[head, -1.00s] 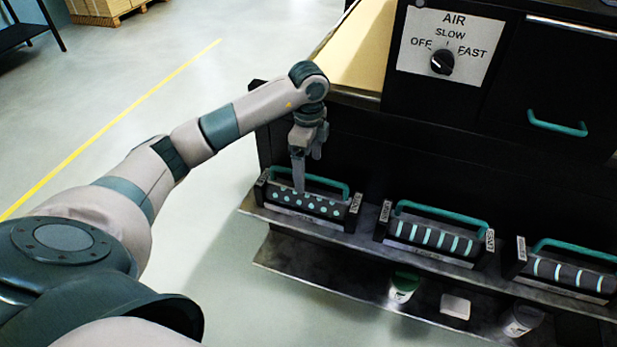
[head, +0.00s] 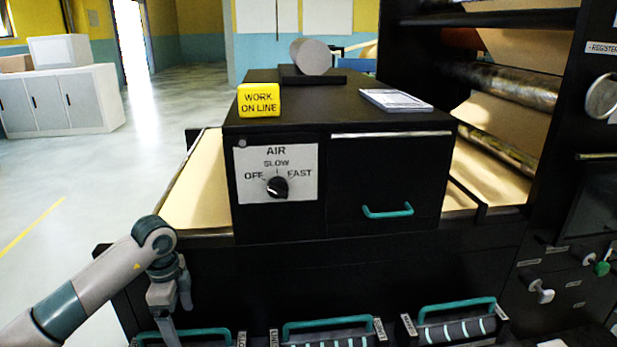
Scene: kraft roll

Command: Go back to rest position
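My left gripper (head: 177,322) comes in at the lower left, pointing down, with its two fingers apart. It is at the left roller's teal handle (head: 212,331), with the near finger in front of that handle. The lower end of this finger is cut off by the picture's bottom edge. I see nothing held between the fingers. My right gripper is out of view.
Two more rollers with teal handles, a middle one (head: 330,323) and a right one (head: 456,305), sit along the bottom. Above stands a black cabinet with an air dial (head: 277,187), a drawer handle (head: 388,212) and a yellow sign (head: 259,100). Open floor (head: 60,190) lies left.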

